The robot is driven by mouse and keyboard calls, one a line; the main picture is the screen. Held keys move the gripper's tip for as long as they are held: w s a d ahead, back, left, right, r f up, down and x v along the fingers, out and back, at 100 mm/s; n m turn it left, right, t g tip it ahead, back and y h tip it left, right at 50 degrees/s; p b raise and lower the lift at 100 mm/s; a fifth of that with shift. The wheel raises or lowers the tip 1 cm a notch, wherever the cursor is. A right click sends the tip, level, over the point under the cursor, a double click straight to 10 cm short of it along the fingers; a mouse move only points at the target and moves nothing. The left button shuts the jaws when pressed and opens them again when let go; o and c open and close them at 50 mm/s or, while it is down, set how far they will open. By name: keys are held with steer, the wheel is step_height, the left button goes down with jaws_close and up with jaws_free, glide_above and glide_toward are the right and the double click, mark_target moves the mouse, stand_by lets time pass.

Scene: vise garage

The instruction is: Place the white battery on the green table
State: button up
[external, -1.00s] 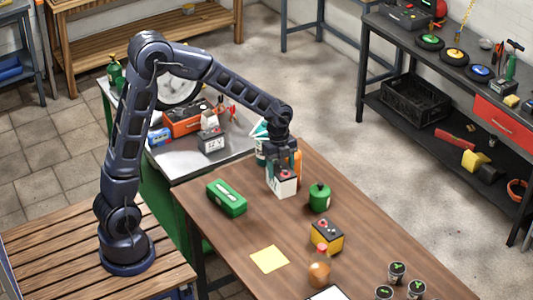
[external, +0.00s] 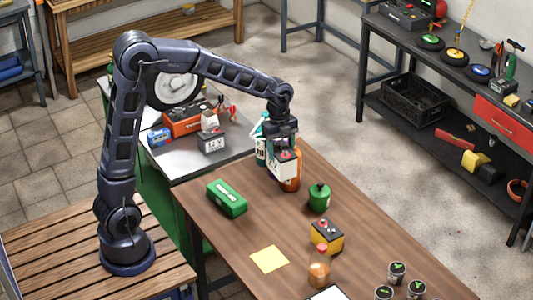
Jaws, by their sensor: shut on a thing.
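The white battery (external: 283,169) has a dark top with a red terminal. My gripper (external: 284,152) is shut on it and holds it nearly upright above the far-left part of the brown wooden table (external: 260,220). The orange bottle (external: 294,182) is close beside and partly behind it. The green table (external: 181,168), with green sides and a grey metal top, stands to the left behind the wooden table. Another battery (external: 211,141), dark with a pale front, stands on its top.
The green table also holds an orange toolbox (external: 188,120), a blue box (external: 160,137) and a wheel (external: 172,90). A white-and-teal bottle (external: 261,148) stands near my gripper. A green case (external: 227,198), green canister (external: 319,198) and yellow battery (external: 327,235) are on the wooden table.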

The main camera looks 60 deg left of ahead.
step_height(320, 180, up, 2)
steer(key=shift+r, duration=0.15)
steer(key=w+a+n+t, duration=0.15)
steer(key=a+n, duration=0.85)
steer(key=a, duration=2)
steer(key=s+a+n+y, duration=0.1)
steer(key=s+a+n, duration=0.5)
steer(key=a, duration=0.9)
steer(key=s+a+n+y, duration=0.1)
steer(key=s+a+n, duration=0.2)
steer(key=s+a, duration=0.85)
steer(key=shift+t, duration=0.25)
steer(key=w+a+f, duration=0.1)
steer(key=f, duration=1)
steer(key=w+a+f, duration=0.1)
steer(key=f, duration=1)
steer(key=w+f, duration=0.2)
steer(key=f, duration=0.9)
steer(key=shift+a, duration=0.4)
steer(key=shift+f, duration=0.1)
